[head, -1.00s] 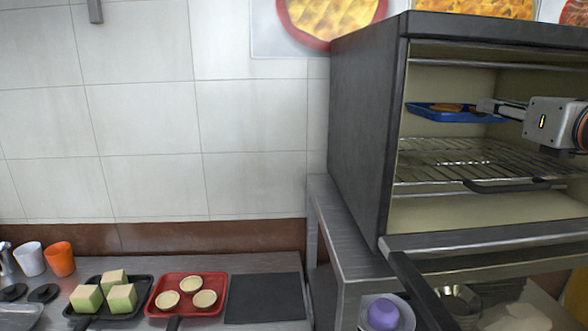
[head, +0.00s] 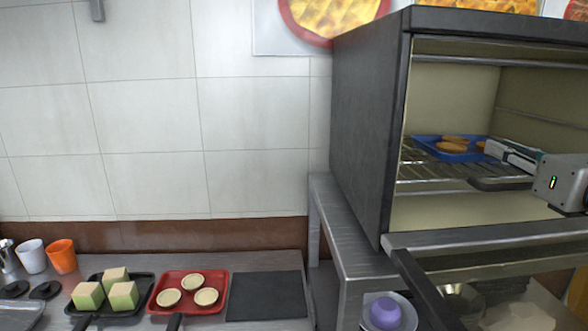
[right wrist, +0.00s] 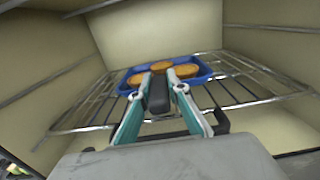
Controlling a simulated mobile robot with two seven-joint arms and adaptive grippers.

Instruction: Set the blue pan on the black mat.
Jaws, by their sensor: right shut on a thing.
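The blue pan (head: 468,157) is inside the open oven, at the level of the wire rack, with several round golden-brown pastries (head: 453,147) in it. I cannot tell whether it touches the rack. My right gripper (head: 490,149) reaches in from the right and is shut on the pan's dark handle, as the right wrist view shows (right wrist: 158,88). The pan (right wrist: 128,83) looks about level there. The black mat (head: 266,298) lies bare on the counter at the lower middle. My left gripper is not in view.
The oven's side wall (head: 368,130) stands between pan and mat. Its wire rack (head: 425,172) and lowered door (head: 480,240) are close by. A red pan (head: 189,278) with tarts sits left of the mat, then a black pan (head: 98,309) with green-and-cream cubes.

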